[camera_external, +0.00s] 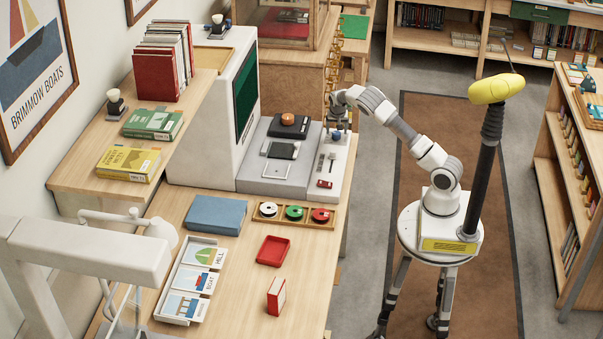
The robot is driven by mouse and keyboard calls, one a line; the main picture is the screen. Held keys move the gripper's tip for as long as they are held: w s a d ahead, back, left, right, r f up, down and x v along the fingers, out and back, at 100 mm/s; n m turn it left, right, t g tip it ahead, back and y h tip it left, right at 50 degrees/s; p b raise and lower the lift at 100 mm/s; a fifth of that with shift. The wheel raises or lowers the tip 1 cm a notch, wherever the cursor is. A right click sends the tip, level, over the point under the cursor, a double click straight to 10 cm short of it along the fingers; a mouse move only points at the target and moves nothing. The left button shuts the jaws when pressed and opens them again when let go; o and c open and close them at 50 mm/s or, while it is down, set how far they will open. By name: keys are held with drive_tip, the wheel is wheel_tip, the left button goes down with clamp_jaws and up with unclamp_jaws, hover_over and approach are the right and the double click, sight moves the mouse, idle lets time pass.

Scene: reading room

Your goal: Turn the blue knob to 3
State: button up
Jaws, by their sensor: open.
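The blue knob (336,135) shows as a small bluish spot near the top of the light control panel strip (331,162), at the right side of the grey and white machine. Its pointer and any numbers are too small to read. My gripper (339,122) is open, pointing down just above the knob. Its fingertips partly hide the knob, and I cannot tell whether they touch it. My arm reaches in from the right, from its base on the floor.
An orange knob on a black block (288,125) sits left of my gripper on the machine. A screen housing (222,120) rises behind. Below on the panel are a slider (331,160) and a red part (324,184). A spool tray (294,216) stands on the desk in front.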

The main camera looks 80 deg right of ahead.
drive_tip(key=p+v, duration=0.1)
drive_tip(key=v, duration=1.4)
drive_tip(key=shift+r, duration=0.15)
drive_tip(key=s+a+r+n+t+y+p, duration=0.1)
drive_tip(key=s+a+r+n+y, duration=0.15)
drive_tip(key=a+r, duration=0.45)
drive_tip(key=s+a+r+n+t+y+p, duration=0.1)
drive_tip(key=a+r+n, duration=0.15)
drive_tip(key=a, duration=0.85)
drive_tip(key=s+a+r+n+t+y+p, duration=0.1)
drive_tip(key=s+a+r+n+t, duration=0.2)
drive_tip(key=a, duration=0.6)
drive_tip(key=s+a+r+n+p, duration=0.2)
drive_tip(key=s+a+r+n, duration=0.2)
drive_tip(key=s+a+n, duration=0.4)
drive_tip(key=s+a, duration=0.6)
drive_tip(key=shift+n, duration=0.3)
drive_tip(key=shift+a, duration=0.1)
